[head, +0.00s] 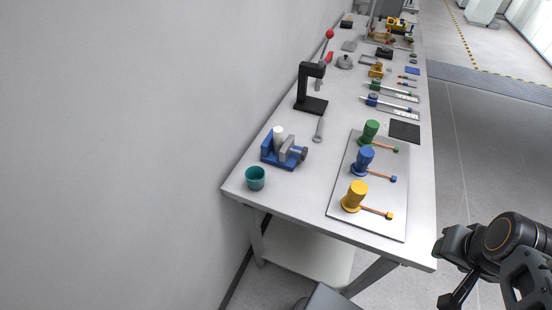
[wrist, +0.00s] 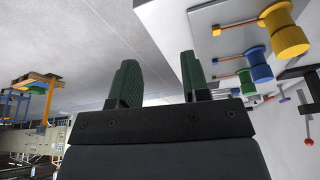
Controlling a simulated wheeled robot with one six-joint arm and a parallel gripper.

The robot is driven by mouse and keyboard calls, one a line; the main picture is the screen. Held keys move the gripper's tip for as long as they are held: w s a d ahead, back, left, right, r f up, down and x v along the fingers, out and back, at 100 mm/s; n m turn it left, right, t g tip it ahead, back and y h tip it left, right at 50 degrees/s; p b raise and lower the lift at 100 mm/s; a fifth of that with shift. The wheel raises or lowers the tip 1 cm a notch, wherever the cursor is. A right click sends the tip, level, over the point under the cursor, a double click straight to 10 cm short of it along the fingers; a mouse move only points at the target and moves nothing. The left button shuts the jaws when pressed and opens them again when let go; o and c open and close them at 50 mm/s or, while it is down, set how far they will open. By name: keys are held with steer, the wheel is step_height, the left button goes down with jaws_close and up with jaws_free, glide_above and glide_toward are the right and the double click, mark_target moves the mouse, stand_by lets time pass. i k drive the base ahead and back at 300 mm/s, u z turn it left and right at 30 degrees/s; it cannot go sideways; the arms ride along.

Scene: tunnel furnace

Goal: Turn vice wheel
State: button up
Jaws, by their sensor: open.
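The small blue vice (head: 272,158) with grey jaws stands near the front left of the long grey table in the head view. A white cylinder (head: 278,132) shows at its jaws. Its dark wheel (head: 303,154) faces right, towards the table's middle. I cannot make out the vice in the wrist view. My gripper (wrist: 159,80) has two dark green fingers, spread apart with nothing between them. My arm is at the lower right of the head view, off the table's right edge and well apart from the vice.
A teal cup (head: 255,178) stands just in front of the vice. A wrench (head: 319,130) and a black C-shaped stand (head: 310,104) are behind it. Right of it, a grey plate (head: 338,190) bears green, blue and yellow posts with levers. Bare tabletop lies between plate and vice.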

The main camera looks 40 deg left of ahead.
mark_target(304, 154)
steer(key=u, duration=1.4)
steer(key=k, duration=1.3)
steer(key=u, duration=0.6)
steer(key=i, duration=1.45)
steer(key=z, duration=0.65)
